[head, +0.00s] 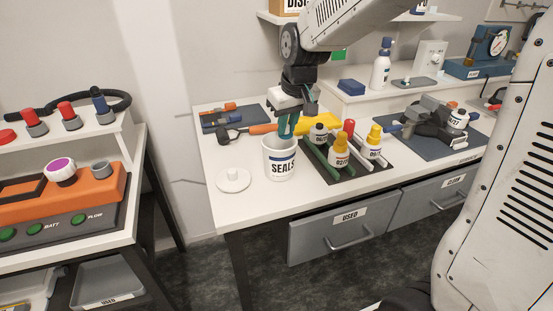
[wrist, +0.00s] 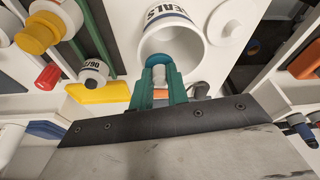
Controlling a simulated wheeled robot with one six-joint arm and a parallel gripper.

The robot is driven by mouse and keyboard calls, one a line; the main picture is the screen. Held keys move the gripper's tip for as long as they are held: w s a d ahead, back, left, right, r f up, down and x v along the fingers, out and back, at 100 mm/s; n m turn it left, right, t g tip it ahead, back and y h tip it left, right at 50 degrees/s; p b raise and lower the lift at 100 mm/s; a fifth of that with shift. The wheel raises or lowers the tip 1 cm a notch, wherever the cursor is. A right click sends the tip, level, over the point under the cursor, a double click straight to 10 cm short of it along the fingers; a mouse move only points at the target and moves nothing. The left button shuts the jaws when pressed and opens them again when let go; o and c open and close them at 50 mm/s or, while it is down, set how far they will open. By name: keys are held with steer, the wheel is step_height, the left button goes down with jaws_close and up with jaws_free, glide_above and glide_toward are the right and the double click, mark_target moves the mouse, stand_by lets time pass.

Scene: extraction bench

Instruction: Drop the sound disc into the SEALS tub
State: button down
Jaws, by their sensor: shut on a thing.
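The white SEALS tub (head: 279,163) stands open near the left front of the bench; its rim and inside show in the wrist view (wrist: 203,48). My gripper (head: 287,132) points down at the tub's mouth. In the wrist view its green fingers (wrist: 159,78) are shut on a small rounded blue-teal piece (wrist: 160,60), seemingly the disc, against the tub opening. Most of the piece is hidden between the fingers, so its condition cannot be told. In the head view the fingers hide it.
A white lid (head: 233,181) lies left of the tub. A dark rack (head: 362,173) with several capped bottles stands close on its right. An orange-handled tool (head: 262,128) and a yellow object (head: 322,122) lie behind. A grey vise (head: 428,125) is farther right.

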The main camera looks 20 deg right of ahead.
steer(key=shift+a+f, duration=0.1)
steer(key=shift+f, duration=0.35)
steer(key=c, duration=1.3)
jaws_free()
steer(key=shift+r, duration=0.1)
steer(key=v, duration=0.7)
steer(key=shift+s+r, duration=0.15)
steer(key=shift+r, duration=0.15)
